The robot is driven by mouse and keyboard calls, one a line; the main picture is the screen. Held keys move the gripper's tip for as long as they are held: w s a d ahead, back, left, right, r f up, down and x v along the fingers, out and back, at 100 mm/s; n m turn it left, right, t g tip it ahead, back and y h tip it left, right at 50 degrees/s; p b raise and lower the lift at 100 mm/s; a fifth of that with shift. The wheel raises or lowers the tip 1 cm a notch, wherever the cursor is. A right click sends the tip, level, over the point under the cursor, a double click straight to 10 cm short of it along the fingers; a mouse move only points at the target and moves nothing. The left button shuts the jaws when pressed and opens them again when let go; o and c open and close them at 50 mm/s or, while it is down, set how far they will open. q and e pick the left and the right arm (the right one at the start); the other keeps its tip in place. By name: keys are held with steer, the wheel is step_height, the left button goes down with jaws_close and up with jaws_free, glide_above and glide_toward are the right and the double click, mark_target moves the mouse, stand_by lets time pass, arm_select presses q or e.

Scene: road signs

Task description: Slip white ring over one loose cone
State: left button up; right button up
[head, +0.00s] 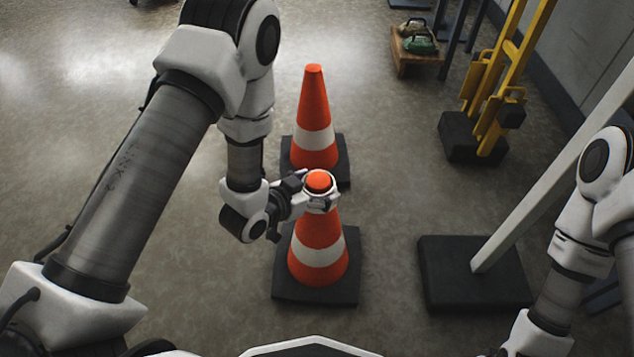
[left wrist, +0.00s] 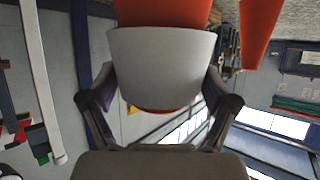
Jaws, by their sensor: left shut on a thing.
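Two orange cones with white bands and black square bases stand on the floor in the head view, the near cone (head: 318,228) in front of the far cone (head: 314,100). The white ring (head: 330,192) is around the upper part of the near cone, with the orange tip showing through it. My left gripper (head: 308,194) is shut on the ring from the left. In the left wrist view the ring (left wrist: 160,65) sits between the two fingers with the orange cone (left wrist: 165,12) passing through it. My right gripper is outside the view.
A pale post on a black base (head: 475,295) stands to the right of the near cone. The floor left of the cones is clear.

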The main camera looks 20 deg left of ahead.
arm_select(q)
steer(key=shift+f, duration=0.75)
steer(key=o, duration=0.8)
steer(key=shift+r, duration=0.15)
step_height(320, 180, up, 15)
steer(key=p, duration=1.3)
